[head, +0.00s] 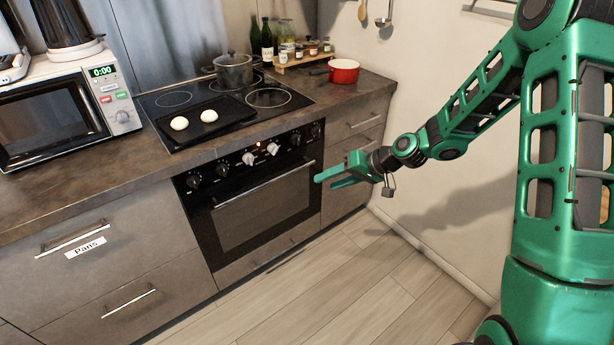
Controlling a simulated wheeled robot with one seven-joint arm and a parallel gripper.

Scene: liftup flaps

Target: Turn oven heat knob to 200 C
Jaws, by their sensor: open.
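The black oven (262,199) is built into the counter under the cooktop, with its door shut. Its front panel carries a row of knobs: black ones at both ends and two white knobs near the middle, the left white knob (249,158) and the right white knob (273,148). A small orange-red light shows just above them. The knob markings are too small to read. My gripper (330,179) is open and empty, in front of the right side of the oven, apart from the knobs and pointing left.
A dark tray (222,125) with two white round items lies on the cooktop. A grey pot (234,71) and a red pot (343,71) stand behind. A microwave (62,112) is at left. The oven handle (262,186) juts out. The floor before the oven is clear.

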